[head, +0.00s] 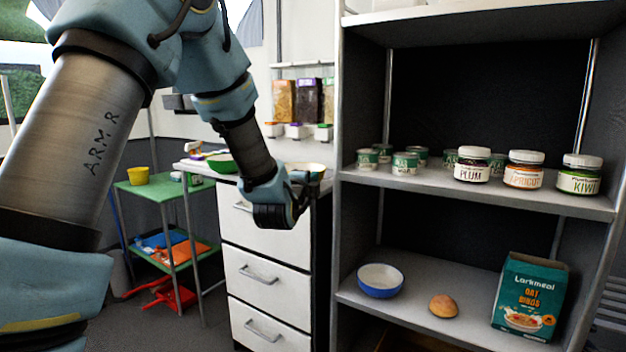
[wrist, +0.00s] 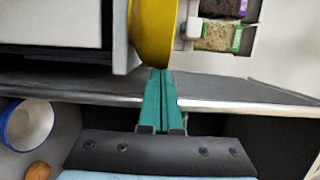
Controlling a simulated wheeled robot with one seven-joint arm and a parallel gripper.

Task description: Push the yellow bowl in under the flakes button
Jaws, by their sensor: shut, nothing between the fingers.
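The yellow bowl (wrist: 152,32) is at the top centre of the wrist view, seen side-on. In the head view its pale inside and rim (head: 308,168) show on the counter end, partly hidden by my gripper (head: 298,192). My gripper's teal fingers (wrist: 161,72) are shut and empty; their tips are at the bowl's side, touching or almost touching. I cannot read which is flakes.
A green bowl (head: 222,163) stands left on the counter. The shelf unit (head: 420,185) stands close right of my gripper, with jars, a blue bowl (head: 380,281), a bun (head: 443,306) and a cereal box (head: 530,297). A green cart (head: 160,190) with a yellow cup (head: 138,175) is at left.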

